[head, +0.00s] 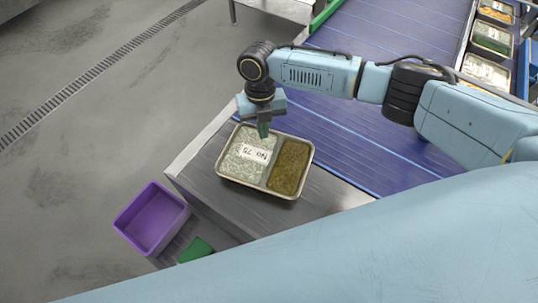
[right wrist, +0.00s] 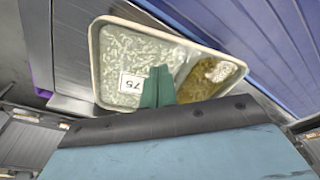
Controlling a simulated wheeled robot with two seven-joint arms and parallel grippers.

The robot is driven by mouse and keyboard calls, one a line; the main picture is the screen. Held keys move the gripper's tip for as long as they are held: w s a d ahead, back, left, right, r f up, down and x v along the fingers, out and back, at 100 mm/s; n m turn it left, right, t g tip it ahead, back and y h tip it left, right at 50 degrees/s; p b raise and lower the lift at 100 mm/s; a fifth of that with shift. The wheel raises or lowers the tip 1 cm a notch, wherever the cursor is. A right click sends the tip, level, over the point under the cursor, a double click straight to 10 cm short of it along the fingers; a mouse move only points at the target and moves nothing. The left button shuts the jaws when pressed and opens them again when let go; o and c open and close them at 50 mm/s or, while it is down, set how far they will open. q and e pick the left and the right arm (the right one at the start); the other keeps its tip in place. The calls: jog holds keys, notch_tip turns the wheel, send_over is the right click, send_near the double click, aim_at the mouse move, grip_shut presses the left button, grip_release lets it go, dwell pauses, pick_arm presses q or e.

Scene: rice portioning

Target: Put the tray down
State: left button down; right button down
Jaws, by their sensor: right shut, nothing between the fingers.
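The metal tray (head: 271,167) rests flat on the steel table (head: 310,205). One compartment holds white rice (head: 241,169) with a label marked "No 75" on it; the other holds a brown filling (head: 291,166). The tray also shows in the right wrist view (right wrist: 95,70), where a pale patch lies on the yellow-brown filling. My right gripper (head: 263,131) is shut and empty, with its green fingers at the tray's far edge in the head view. The fingers (right wrist: 158,86) cover part of the tray in the right wrist view. My left gripper is not in view.
A purple bin (head: 151,219) stands left of the table, with a green object (head: 196,250) near it. A blue conveyor (head: 375,140) runs behind the table. Several filled trays (head: 491,38) sit at the far right. The tabletop around the tray is clear.

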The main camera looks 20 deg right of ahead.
aim_at(271, 167)
jog(key=s, duration=0.2)
jog(key=s+p, duration=0.1)
jog(key=s, duration=0.2)
jog(key=s+a+p, duration=0.1)
jog(key=s, duration=0.1)
jog(key=shift+s+r, duration=0.1)
jog(key=shift+s, duration=0.3)
jog(key=shift+s+f+p, duration=0.2)
jog(key=shift+s+p, duration=0.15)
jog(key=shift+p, duration=0.05)
jog(key=shift+f, duration=0.4)
jog(key=shift+w+f, duration=0.1)
jog(key=shift+f, duration=0.25)
jog(key=shift+f, duration=0.1)
jog(key=shift+d, duration=0.1)
